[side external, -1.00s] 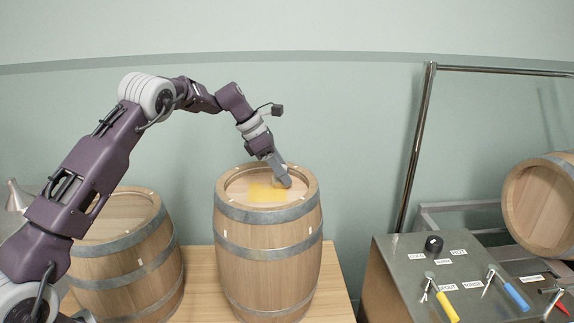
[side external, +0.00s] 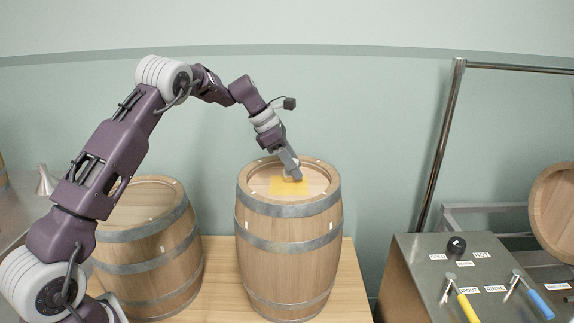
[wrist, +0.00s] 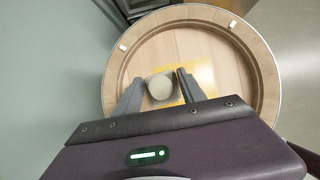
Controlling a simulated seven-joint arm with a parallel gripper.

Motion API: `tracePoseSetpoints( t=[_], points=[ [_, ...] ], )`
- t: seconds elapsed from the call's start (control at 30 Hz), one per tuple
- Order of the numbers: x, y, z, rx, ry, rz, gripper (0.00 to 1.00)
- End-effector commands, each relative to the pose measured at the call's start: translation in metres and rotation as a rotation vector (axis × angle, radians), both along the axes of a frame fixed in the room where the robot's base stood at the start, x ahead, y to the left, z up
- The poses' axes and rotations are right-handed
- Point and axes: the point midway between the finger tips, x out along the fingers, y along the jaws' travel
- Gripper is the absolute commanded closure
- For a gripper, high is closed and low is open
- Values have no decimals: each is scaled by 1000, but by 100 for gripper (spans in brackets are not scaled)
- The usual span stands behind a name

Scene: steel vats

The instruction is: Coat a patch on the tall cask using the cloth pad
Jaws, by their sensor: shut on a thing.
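The tall cask (side external: 288,236) stands upright on the wooden bench, with pale metal hoops and a recessed round lid. A yellow patch (side external: 276,188) marks the lid, and it also shows in the wrist view (wrist: 203,73) around and right of the pad. My gripper (side external: 293,174) reaches down over the lid and is shut on the cloth pad. In the wrist view the pale round pad (wrist: 160,86) sits between the fingers, over the left part of the patch. The pad looks to be at the lid surface; firm contact cannot be told.
A shorter, wider cask (side external: 148,250) stands at left on the bench (side external: 350,285). A steel control box (side external: 420,270) with a dark knob and yellow and blue levers is at right, near a metal frame (side external: 438,150). The cask's raised rim surrounds the lid.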

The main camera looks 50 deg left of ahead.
Motion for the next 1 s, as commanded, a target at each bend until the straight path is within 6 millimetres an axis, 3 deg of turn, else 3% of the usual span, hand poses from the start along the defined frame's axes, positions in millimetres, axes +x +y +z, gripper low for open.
tracePoseSetpoints(
  t=[0.47, 0.53, 0.6, 1.0],
  points=[
    [31, -32, 0, 0, 2, -2, 98],
    [31, -31, 4, -1, 0, -1, 98],
    [31, -30, 22, 1, -2, 0, 98],
    [30, -30, 56, 2, 0, 0, 98]
  ],
)
